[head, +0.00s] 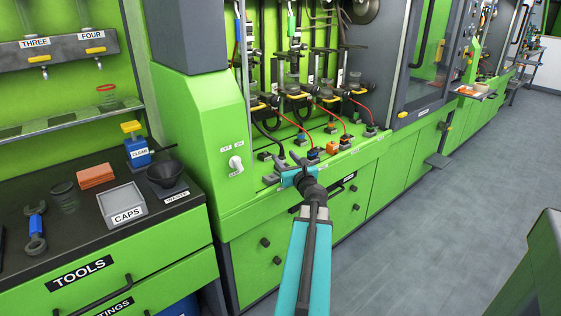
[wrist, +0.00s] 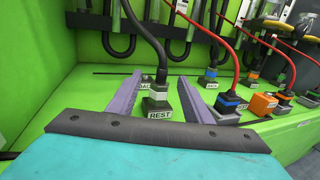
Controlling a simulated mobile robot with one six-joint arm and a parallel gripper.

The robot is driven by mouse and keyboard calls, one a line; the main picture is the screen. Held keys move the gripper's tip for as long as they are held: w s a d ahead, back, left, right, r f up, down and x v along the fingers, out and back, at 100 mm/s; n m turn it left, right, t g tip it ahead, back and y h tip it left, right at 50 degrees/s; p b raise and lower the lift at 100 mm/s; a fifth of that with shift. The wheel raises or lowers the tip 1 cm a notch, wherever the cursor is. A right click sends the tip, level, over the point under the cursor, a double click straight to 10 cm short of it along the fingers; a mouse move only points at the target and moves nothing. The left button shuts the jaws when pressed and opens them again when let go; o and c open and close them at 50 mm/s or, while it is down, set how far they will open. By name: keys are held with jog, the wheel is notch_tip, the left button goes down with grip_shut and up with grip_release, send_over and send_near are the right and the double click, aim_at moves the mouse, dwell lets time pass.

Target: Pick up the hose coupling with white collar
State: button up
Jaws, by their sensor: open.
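The hose coupling with white collar (wrist: 157,94) is upright on a dark block labelled REST (wrist: 158,108) in the wrist view, with a thick black hose running up from it. My gripper (wrist: 160,79) is open, its two purple-grey fingers one on each side of the coupling. I see a gap between each finger and the coupling, so it is not held. In the head view my gripper (head: 289,164) is over the front of the green bench ledge; I cannot clearly pick out the white collar there.
To the right in the wrist view stand a blue-collared coupling (wrist: 229,102) with a red hose and an orange block (wrist: 263,103). Another blue-collared coupling (wrist: 210,75) stands behind. A green wall (wrist: 50,40) rises at left. The ledge is bare left of my gripper.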

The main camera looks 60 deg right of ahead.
jog(key=shift+x, duration=1.1)
jog(key=shift+d, duration=0.1)
jog(key=shift+x, duration=2.55)
jog(key=c, duration=1.2)
